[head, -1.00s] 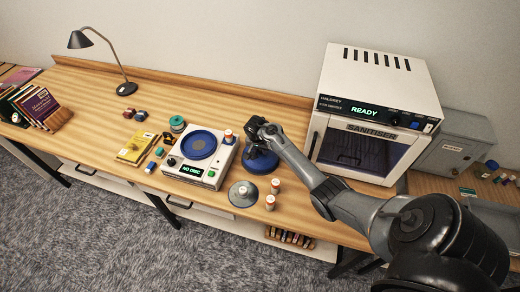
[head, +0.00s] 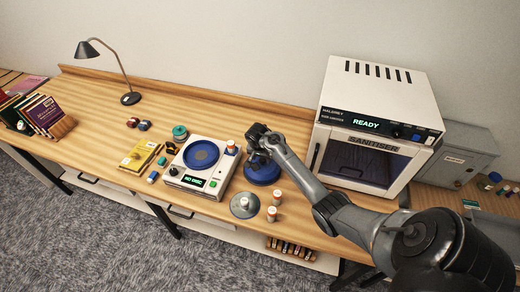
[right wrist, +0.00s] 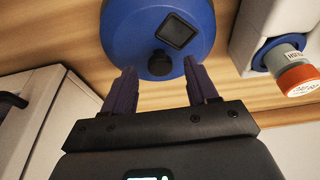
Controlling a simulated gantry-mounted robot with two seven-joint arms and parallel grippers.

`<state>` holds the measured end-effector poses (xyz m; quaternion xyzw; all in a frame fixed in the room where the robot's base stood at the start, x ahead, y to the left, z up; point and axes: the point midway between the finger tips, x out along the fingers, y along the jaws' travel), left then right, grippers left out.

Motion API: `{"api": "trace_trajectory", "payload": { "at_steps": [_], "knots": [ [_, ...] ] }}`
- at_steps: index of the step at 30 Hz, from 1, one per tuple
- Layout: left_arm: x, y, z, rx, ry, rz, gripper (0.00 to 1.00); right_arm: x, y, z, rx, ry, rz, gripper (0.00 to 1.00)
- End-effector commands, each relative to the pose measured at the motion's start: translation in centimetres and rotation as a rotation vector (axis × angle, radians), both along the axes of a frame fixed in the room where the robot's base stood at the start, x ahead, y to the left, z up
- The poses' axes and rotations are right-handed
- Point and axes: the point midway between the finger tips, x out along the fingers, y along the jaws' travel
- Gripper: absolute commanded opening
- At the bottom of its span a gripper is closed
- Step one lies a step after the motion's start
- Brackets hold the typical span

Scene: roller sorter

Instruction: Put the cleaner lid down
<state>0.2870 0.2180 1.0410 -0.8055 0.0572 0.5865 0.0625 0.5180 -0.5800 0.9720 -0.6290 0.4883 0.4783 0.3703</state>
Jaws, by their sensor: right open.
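The cleaner lid (head: 263,174) is a blue dome resting on the bench just right of the white disc cleaner (head: 217,194). In the right wrist view the lid (right wrist: 118,30) shows its black knob (right wrist: 160,64) and a dark square patch. My right gripper (head: 257,156) is over the lid in the head view. Its two fingers (right wrist: 159,70) are apart in the wrist view, one on each side of the knob, with gaps showing. The cleaner has a blue round platter (head: 201,154) on top and its display reads NO DISC. My left gripper is not in view.
A grey disc with a knob (head: 244,204) and two orange-capped bottles (head: 277,196) stand in front of the lid. Another capped bottle (head: 231,147) is at the cleaner's back right corner. The sanitiser (head: 372,125) stands to the right.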

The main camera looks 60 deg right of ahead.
Motion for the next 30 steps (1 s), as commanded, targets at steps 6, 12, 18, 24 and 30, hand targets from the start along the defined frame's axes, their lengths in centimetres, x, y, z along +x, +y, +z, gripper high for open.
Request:
{"api": "trace_trajectory", "payload": {
  "at_steps": [6, 12, 18, 24, 30],
  "knots": [
    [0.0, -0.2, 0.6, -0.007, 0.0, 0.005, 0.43, -0.2, 1.1, 4.1, 0.0, -0.003, 0.0, 0.58],
    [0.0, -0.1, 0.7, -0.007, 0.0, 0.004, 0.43, -0.4, 1.9, 7.1, 0.001, -0.002, 0.0, 0.58],
    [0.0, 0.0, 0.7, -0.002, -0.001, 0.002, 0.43, -0.8, 2.8, 8.4, -0.007, 0.005, 0.024, 0.58],
    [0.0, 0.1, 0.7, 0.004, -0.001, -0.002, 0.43, -3.2, 7.6, 6.4, -0.067, 0.049, 0.268, 0.58],
    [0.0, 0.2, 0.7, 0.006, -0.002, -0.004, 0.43, -9.1, 18.2, 3.6, -0.112, 0.098, 0.742, 0.58]
  ]
}}
